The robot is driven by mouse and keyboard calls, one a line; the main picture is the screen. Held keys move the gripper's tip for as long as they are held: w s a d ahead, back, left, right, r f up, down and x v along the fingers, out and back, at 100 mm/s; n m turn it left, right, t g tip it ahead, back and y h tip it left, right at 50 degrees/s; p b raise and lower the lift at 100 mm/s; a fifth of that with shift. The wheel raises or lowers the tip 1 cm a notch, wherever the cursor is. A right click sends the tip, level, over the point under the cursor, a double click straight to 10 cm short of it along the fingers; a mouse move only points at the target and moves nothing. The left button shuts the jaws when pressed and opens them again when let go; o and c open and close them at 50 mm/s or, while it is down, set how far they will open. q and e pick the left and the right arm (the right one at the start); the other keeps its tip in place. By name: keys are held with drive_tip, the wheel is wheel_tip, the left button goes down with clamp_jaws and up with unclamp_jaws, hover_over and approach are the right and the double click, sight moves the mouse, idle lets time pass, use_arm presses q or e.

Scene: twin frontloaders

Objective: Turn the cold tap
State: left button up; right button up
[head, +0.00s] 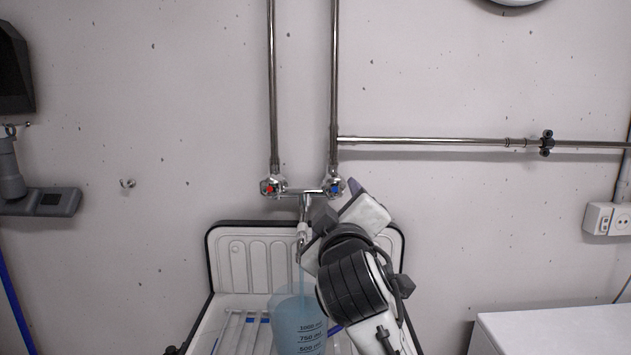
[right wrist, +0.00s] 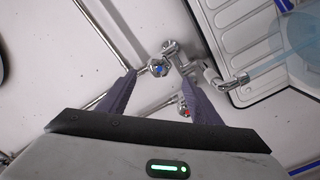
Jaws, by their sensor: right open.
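The cold tap (head: 335,187) is the chrome knob with a blue mark, at the right end of the mixer on the wall. The hot tap (head: 270,188), marked red, is at the left end. My right gripper (head: 336,201) is just below and in front of the cold tap. In the right wrist view, the cold tap (right wrist: 159,68) shows between the tips of the two open fingers, and the hot tap (right wrist: 185,109) lies near one finger. Contact with the knob cannot be told. A pale blue stream runs from the spout (head: 302,232). My left gripper is not in view.
A translucent blue measuring jug (head: 290,325) stands in the white sink (head: 232,247) under the spout, partly behind my right arm. Chrome pipes (head: 334,90) run up and right along the wall. A white surface (head: 560,330) is at the lower right.

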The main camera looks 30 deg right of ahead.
sight(335, 188)
drive_tip(key=x, duration=0.4)
drive_tip(key=p+x, duration=0.1)
drive_tip(key=x, duration=0.1)
drive_tip(key=shift+s+r, duration=0.1)
drive_tip(key=shift+r, duration=0.2)
drive_tip(key=x, duration=0.3)
drive_tip(key=shift+w+d+f+p, duration=0.1)
drive_tip(key=shift+w+p, duration=0.2)
drive_tip(key=shift+w, duration=0.05)
drive_tip(key=shift+w+d+f, duration=0.1)
drive_tip(key=shift+w+d, duration=0.1)
drive_tip(key=shift+w, duration=0.2)
drive_tip(key=c, duration=1)
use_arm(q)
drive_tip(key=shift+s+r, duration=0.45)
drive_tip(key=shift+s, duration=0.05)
use_arm(e)
drive_tip(key=shift+c, duration=0.2)
